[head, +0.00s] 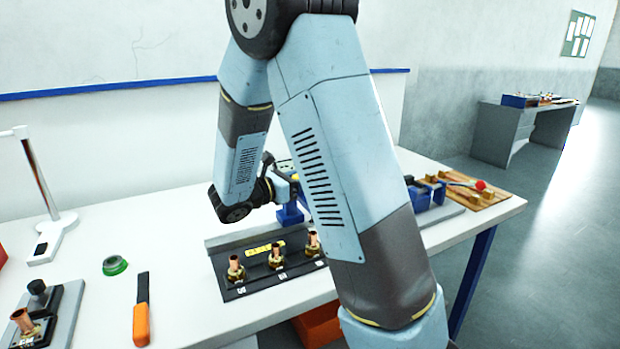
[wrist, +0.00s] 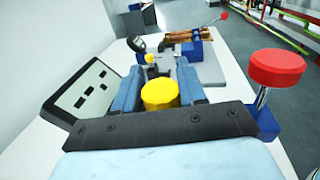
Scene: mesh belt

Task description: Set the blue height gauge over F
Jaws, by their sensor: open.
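My gripper (wrist: 157,84) is open in the wrist view, with two blue-grey fingers ahead of a dark crossbar. A yellow cylinder (wrist: 160,92) shows in the gap between them; I cannot tell whether it touches either finger. In the head view, a blue upright part (head: 290,214) stands below the gripper end, behind the black rack (head: 245,290); it may be the blue height gauge, but my arm hides much of it. Copper-topped brass fittings (head: 275,256) stand on the rack. Its white labels are too small to read, so I cannot pick out F.
A red knob on a metal post (wrist: 278,68) rises close to the right of my gripper. A green ring (head: 115,265) and orange-handled tool (head: 141,318) lie on the white bench (head: 180,250). A wooden tray (head: 470,196) sits right.

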